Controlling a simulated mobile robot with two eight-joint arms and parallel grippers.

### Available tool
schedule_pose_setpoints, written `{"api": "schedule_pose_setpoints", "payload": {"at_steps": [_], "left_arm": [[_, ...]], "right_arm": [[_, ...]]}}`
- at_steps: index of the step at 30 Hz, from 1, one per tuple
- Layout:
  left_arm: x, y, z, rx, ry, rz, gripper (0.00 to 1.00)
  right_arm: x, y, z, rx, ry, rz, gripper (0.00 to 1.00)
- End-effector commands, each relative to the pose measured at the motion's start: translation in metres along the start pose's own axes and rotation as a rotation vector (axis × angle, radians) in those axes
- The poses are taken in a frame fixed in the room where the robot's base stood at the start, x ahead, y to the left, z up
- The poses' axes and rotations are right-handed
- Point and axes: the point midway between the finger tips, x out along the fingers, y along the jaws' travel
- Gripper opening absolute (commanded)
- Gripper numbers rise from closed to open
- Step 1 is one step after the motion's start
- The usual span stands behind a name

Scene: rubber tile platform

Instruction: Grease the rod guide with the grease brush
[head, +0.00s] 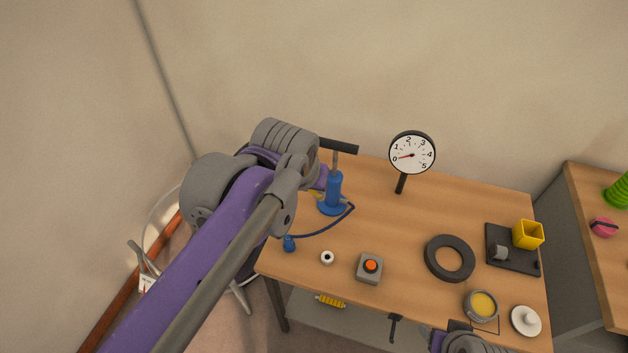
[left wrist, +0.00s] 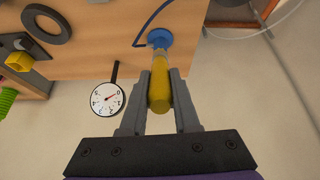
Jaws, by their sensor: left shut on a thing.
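A blue hand pump (head: 334,187) stands at the left back of the table, with a dark T-handle (head: 338,145) on its grey rod. The rod guide, where the rod enters the blue body, is too small to make out. My left gripper (left wrist: 159,85) is shut on a thick yellow handle (left wrist: 158,92), which I take to be the grease brush. The brush tip is hidden. In the left wrist view the pump's blue base (left wrist: 160,37) shows just beyond the handle. In the head view my left arm hides most of the gripper. My right gripper (head: 460,330) is partly visible at the bottom edge.
A gauge (head: 412,153) stands right of the pump.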

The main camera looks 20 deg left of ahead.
Motion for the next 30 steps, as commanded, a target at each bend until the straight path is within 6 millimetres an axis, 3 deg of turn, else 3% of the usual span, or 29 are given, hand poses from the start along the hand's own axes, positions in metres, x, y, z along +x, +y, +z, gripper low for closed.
{"api": "schedule_pose_setpoints", "payload": {"at_steps": [7, 30], "left_arm": [[0.001, 0.0, 0.0, 0.0, 0.001, 0.0, 0.0], [0.067, 0.003, -0.037, -0.001, -0.001, 0.0, 0.0]], "right_arm": [[-0.003, 0.0, -0.003, 0.0, 0.002, 0.0, 0.62], [0.018, 0.0, 0.013, 0.0, -0.008, 0.0, 0.62]]}}
